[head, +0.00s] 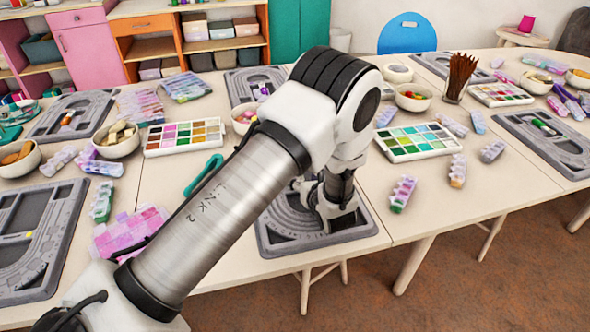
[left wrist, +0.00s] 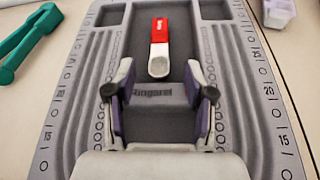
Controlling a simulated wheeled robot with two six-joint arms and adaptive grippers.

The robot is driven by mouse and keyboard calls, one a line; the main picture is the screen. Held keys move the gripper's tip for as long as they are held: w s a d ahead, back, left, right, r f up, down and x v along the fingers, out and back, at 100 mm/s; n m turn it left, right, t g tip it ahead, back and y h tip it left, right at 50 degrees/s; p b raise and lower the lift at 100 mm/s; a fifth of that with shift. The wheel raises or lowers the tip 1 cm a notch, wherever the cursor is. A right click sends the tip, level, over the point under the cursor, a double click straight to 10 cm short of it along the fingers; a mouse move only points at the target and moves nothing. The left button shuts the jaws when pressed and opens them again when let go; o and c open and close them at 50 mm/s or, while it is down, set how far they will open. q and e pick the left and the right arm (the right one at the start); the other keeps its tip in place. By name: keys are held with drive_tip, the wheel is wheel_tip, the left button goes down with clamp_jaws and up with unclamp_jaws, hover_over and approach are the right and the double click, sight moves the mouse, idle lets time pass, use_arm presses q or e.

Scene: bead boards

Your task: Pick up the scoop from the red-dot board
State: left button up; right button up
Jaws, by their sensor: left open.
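The scoop (left wrist: 160,33) has a red handle and a pale grey bowl. It lies in the central recess of a grey bead board (left wrist: 228,75) in the left wrist view, its bowl end toward my gripper. My left gripper (left wrist: 160,82) is open and empty above the board, its fingers apart on either side of the scoop's line, just short of the bowl. In the head view the left gripper (head: 335,207) is over the same board (head: 275,238), and my arm hides much of it, the scoop included. I cannot make out a red dot on this board.
Green tongs (left wrist: 28,42) lie left of the board; they also show in the head view (head: 203,175). A bead palette (head: 415,143) stands behind right, a purple-and-white bead box (left wrist: 278,12) near the board's far right corner. Bare tabletop lies right of the board.

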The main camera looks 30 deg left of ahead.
use_arm(q)
drive_tip(key=x, duration=0.4)
drive_tip(key=shift+s+f, duration=0.1)
drive_tip(key=shift+d, duration=0.15)
drive_tip(key=c, duration=0.9)
